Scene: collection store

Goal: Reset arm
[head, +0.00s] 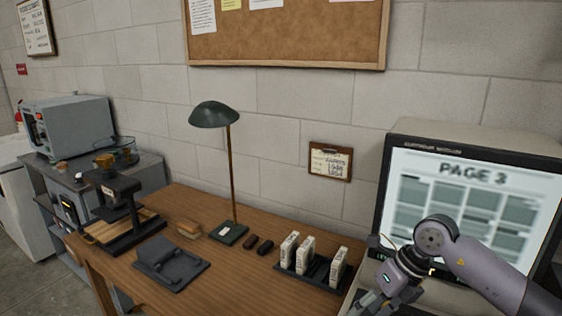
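My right arm comes in from the right, bent at its round joint in front of a large screen (480,190) that reads "PAGE 3". My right gripper (368,304) points down and left at the bottom edge, beside the lower left of the screen's housing. Its fingers are small and partly cut off, so I cannot tell whether they are open or hold anything. My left arm and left gripper are not in view.
A wooden desk (200,282) bears a green lamp (214,115), a black rack (318,270) with white boxes, a dark stand (170,262) and a black device (124,205). A grey appliance (75,128) stands at left. Bare desk shows at front.

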